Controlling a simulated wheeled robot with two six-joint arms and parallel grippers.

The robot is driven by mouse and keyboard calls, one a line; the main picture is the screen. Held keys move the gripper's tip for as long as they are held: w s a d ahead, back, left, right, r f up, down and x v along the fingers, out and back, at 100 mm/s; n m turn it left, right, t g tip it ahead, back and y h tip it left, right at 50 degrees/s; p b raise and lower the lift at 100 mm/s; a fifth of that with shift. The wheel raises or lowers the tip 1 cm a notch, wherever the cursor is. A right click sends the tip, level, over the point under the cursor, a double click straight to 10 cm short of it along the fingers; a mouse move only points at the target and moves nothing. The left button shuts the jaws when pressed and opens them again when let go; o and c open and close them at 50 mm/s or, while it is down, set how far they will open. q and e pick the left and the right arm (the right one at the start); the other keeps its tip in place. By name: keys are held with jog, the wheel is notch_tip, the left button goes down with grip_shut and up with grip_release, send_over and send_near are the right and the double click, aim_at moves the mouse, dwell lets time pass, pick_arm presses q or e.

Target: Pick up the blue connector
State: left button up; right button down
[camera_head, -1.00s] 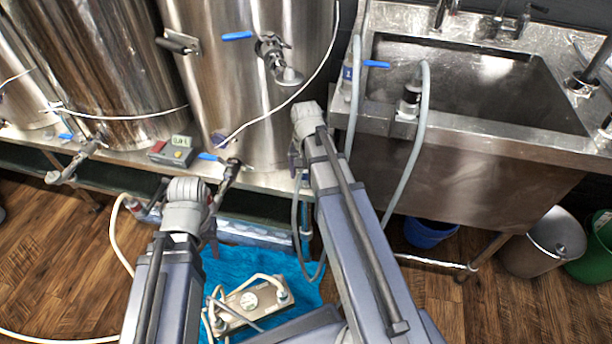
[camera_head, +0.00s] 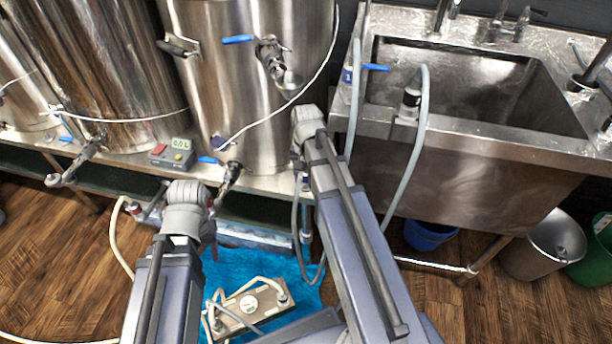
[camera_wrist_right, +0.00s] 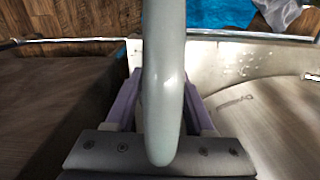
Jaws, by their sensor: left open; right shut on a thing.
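A connector with a blue tag (camera_head: 347,75) shows at the left edge of the sink, on a grey hose. My right wrist (camera_head: 307,125) is just left of it in the head view, and its fingertips are hidden there. In the right wrist view a thick grey hose (camera_wrist_right: 165,90) passes between the purple fingers of my right gripper (camera_wrist_right: 160,105). The gripper is shut on the hose's connector end, but the hose hides the contact itself. My left gripper (camera_head: 185,195) is open and empty in front of the kettles, its fingers partly hidden by its wrist.
A second connector (camera_head: 411,97) with a grey hose stands on the rim of the steel sink (camera_head: 480,130). Steel kettles (camera_head: 250,70) and a small controller (camera_head: 178,152) stand on the left. A pump plate (camera_head: 245,308) sits on a blue mat (camera_head: 230,268). A bin (camera_head: 545,240) stands at right.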

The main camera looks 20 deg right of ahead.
jog(key=shift+a+r+p, duration=0.2)
jog(key=shift+r+p, duration=0.6)
notch_tip(320, 180, up, 6)
jog(key=p, duration=0.6)
jog(key=shift+r, duration=0.15)
jog(key=s+a, duration=0.3)
jog(key=a, duration=1.6)
jog(key=shift+a+f+b, duration=0.2)
jog(key=shift+f+b, duration=0.1)
jog(key=shift+f, duration=0.15)
jog(key=shift+r, duration=0.15)
notch_tip(320, 180, up, 4)
jog(key=p, duration=0.4)
jog(key=shift+r+p, duration=0.15)
jog(key=shift+p, duration=0.15)
jog(key=shift+s, duration=0.1)
